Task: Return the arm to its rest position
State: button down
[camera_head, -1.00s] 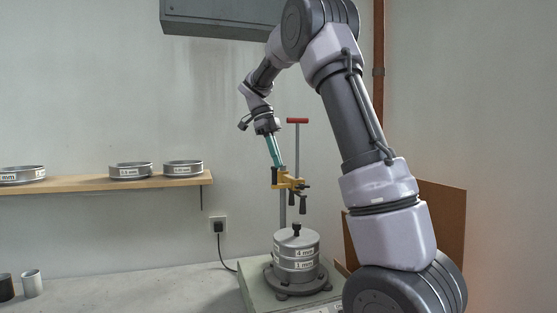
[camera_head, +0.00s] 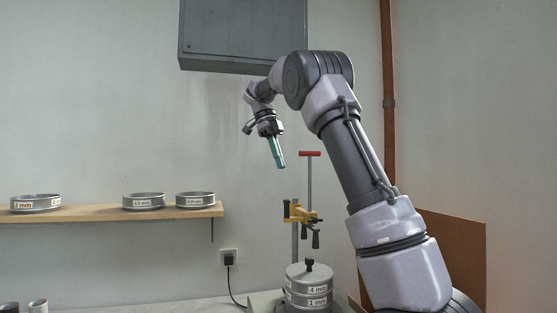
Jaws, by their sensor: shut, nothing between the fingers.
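My arm rises from the lower right, bends at the top and reaches left. My gripper (camera_head: 279,163) is at its end, with teal fingers that point down and slightly right. The fingers are shut and empty. They hang in the air to the upper left of the red-handled rod (camera_head: 309,154) and above the yellow clamp (camera_head: 300,214), apart from both. Below the clamp stands a stack of sieves (camera_head: 308,287) marked 4 mm and 1 mm, with a black knob on its lid.
A wooden shelf (camera_head: 100,213) on the left wall holds several sieves (camera_head: 143,201). A grey cabinet (camera_head: 243,36) hangs above my arm. A brown board (camera_head: 455,250) stands behind my arm at right. Small cups (camera_head: 38,306) stand at the lower left.

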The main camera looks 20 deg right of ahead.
jog(key=shift+a+r, duration=0.15)
jog(key=shift+r, duration=0.2)
jog(key=s+d+n+t+y, duration=0.3)
jog(key=s+d+n+t, duration=0.15)
jog(key=s+n, duration=0.85)
jog(key=s+a+f+n+t, duration=0.2)
jog(key=s+f+n, duration=0.3)
jog(key=s, duration=0.2)
jog(key=s+a+f+n+t+y, duration=0.1)
jog(key=s+f+n+t, duration=0.2)
jog(key=s+f+n, duration=0.2)
jog(key=shift+s+a+f+n+t+y, duration=0.2)
jog(key=shift+s+a+n+t+y, duration=0.15)
jog(key=shift+s, duration=0.85)
